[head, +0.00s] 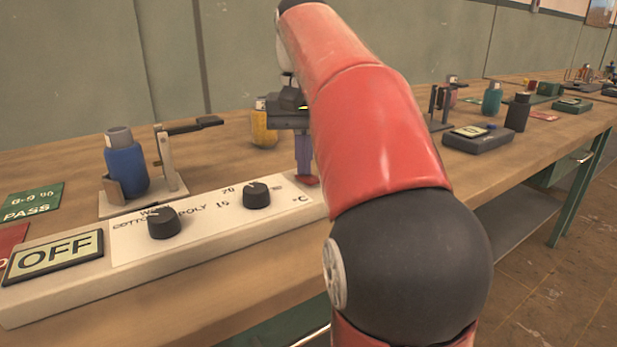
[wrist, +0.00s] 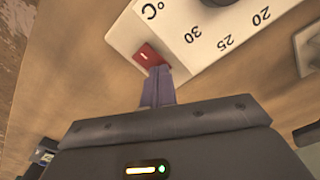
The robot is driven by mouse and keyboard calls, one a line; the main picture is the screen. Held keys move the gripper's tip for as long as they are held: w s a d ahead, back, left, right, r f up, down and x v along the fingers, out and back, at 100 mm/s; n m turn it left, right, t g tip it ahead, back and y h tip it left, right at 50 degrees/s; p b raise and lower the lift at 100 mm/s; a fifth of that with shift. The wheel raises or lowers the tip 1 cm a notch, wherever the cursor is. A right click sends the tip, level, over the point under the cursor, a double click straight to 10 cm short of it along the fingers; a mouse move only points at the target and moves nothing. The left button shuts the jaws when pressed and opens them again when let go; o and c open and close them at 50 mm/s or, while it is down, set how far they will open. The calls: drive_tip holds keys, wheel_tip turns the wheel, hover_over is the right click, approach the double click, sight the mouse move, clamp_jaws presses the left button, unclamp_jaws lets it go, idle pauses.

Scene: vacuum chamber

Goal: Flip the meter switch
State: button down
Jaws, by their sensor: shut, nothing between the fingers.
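The meter (head: 130,282) is a long pale box on the bench, with an OFF display (head: 56,256) at its left end and two black dials (head: 163,223) in the middle. A small red switch (head: 307,180) sits at its right end. The red switch also shows in the wrist view (wrist: 147,54), near the °C mark. My gripper (head: 304,172) is shut and empty, pointing down with its fingertips right at the red switch. In the wrist view the fingertips (wrist: 157,72) overlap the switch's edge; I cannot tell whether they touch it.
A blue bottle (head: 126,168) stands in a lever-arm stand (head: 170,160) behind the meter. A yellow jar (head: 263,128) stands behind my gripper. Green (head: 32,202) and red cards lie at the left. A dark device (head: 478,138) and a dark bottle (head: 517,112) are farther right.

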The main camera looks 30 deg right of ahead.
wheel_tip(320, 180, up, 5)
drive_tip(key=p, duration=0.5)
drive_tip(key=shift+f, duration=0.15)
drive_tip(key=shift+r, duration=1.1)
drive_tip(key=shift+s, duration=0.1)
